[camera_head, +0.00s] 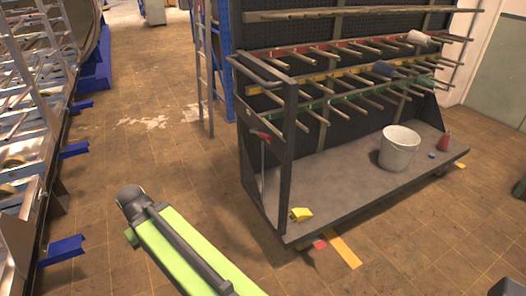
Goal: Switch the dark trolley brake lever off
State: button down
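The dark trolley (340,180) stands right of centre, with a flat grey deck and a tall pegged back panel. A thin upright rod with a red handle (262,135) is at its left end, beside the dark end frame. A small red piece (319,244) shows low at the trolley's front left corner, near the floor. I cannot tell for sure which of these is the brake lever, or its position. My green and grey arm link reaches up from the bottom edge, left of the trolley and apart from it. No gripper fingers show.
A white bucket (399,148), a red bottle (444,142) and a yellow object (301,214) are on the deck. A ladder (201,70) stands behind. A metal frame with blue feet (66,249) lines the left. The tiled floor between is clear.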

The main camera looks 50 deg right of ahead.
aim_at(268, 137)
jog(key=z, duration=0.15)
jog(key=i, duration=0.9)
jog(key=u, duration=0.1)
